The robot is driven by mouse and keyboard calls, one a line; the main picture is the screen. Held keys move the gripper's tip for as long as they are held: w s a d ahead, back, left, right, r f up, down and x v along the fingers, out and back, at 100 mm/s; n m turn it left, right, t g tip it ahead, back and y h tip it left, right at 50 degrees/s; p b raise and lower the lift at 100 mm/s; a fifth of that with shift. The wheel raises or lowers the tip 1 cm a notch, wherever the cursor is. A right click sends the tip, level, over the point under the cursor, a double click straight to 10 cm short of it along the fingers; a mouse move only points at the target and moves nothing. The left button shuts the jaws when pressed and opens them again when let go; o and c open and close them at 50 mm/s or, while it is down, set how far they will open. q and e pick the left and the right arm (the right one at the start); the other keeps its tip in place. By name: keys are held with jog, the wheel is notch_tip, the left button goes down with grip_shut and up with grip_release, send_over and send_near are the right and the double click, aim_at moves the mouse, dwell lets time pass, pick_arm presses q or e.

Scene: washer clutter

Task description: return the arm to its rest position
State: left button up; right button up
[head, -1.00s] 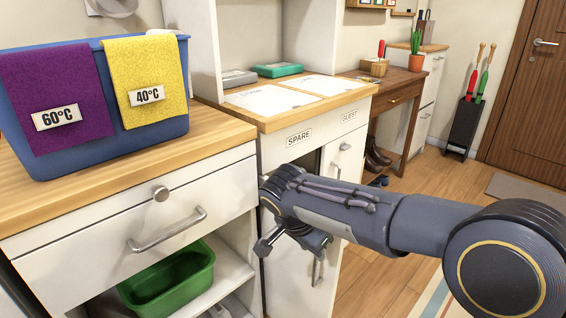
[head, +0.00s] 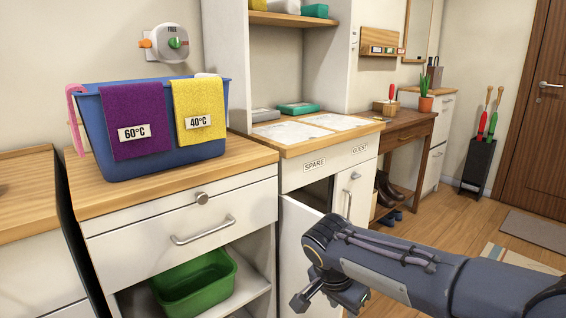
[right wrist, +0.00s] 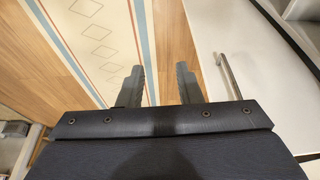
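My right arm reaches in from the right in the head view, ending in my right gripper (head: 326,296) in front of the cabinet. In the right wrist view the right gripper (right wrist: 160,82) has its two fingers apart with nothing between them. A white door (head: 298,228) under the "SPARE" label stands ajar, just behind the arm. In the right wrist view a white panel with a bar handle (right wrist: 230,76) lies right of the fingers, apart from them. My left gripper is not in view.
A blue basket (head: 155,176) with purple and yellow cloths stands on the wooden counter. A green tub (head: 195,288) sits on the open shelf below. A striped rug (right wrist: 90,40) lies on the floor. Open wooden floor (head: 455,222) stretches toward the brown door.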

jog(key=s+d+n+y, duration=0.4)
jog(key=s+d, duration=0.5)
jog(key=s, duration=0.4)
jog(key=s+f+n+t+y, duration=0.2)
jog(key=s+n+t, duration=0.15)
jog(key=s, duration=0.75)
notch_tip(320, 180, up, 32)
jog(key=p, duration=3.2)
jog(key=shift+w+a+r+p, duration=0.15)
jog(key=shift+a+r+p, duration=0.1)
jog(key=shift+p, duration=0.15)
